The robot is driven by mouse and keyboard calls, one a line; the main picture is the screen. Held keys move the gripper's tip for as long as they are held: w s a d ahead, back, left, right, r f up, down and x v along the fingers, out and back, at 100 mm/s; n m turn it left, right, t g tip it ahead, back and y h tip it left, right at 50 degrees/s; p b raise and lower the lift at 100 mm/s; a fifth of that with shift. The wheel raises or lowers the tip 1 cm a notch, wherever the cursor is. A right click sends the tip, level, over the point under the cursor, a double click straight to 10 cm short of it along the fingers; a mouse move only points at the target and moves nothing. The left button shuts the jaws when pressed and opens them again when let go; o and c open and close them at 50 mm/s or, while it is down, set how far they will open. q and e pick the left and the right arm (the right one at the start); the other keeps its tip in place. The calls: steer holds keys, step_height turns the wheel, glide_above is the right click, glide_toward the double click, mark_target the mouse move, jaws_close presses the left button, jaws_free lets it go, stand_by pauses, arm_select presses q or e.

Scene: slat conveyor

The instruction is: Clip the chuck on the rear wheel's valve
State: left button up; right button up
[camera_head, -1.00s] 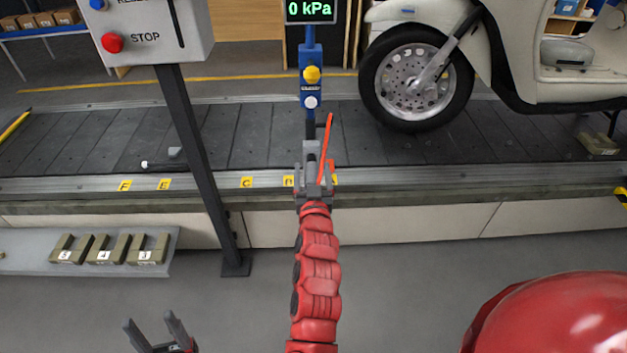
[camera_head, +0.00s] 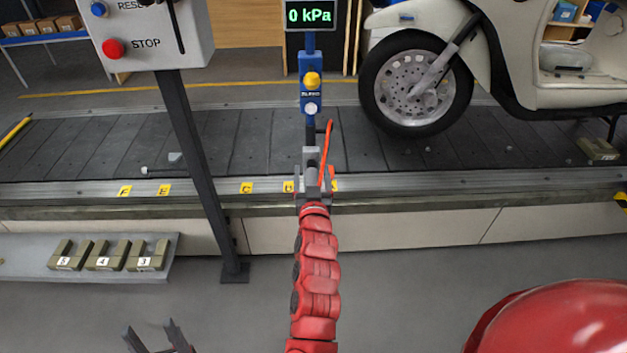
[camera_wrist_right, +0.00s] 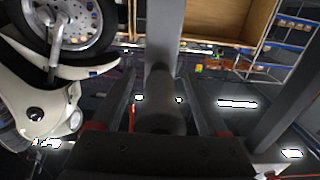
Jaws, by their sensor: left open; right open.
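My right gripper (camera_head: 315,172) is open at the post of the blue inflator (camera_head: 311,85). A grey cylindrical part, apparently the chuck (camera_wrist_right: 160,110), stands between its spread fingers in the right wrist view; whether they touch it I cannot tell. A thin orange-red hose or lever (camera_head: 328,145) rises beside it. My left gripper (camera_head: 150,336) is open and empty, low at the bottom left, partly cut off by the picture edge. The scooter's front wheel (camera_head: 415,85) stands on the conveyor, right of the inflator. The rear wheel and its valve are out of view.
The slat conveyor (camera_head: 255,140) has a metal edge with yellow letter tags. A control box (camera_head: 150,40) on a dark post stands at left. A low shelf (camera_head: 25,262) holds several small labelled blocks. The display (camera_head: 310,14) reads 0 kPa. Clear floor lies in front.

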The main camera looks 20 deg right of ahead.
steer(key=shift+p, duration=0.3)
stand_by(0.6)
jaws_close()
stand_by(0.4)
steer(key=shift+p+v, duration=0.9)
steer(key=shift+v, duration=0.35)
steer(key=shift+p+v, duration=1.15)
steer(key=shift+v, duration=0.6)
steer(key=shift+r, duration=0.1)
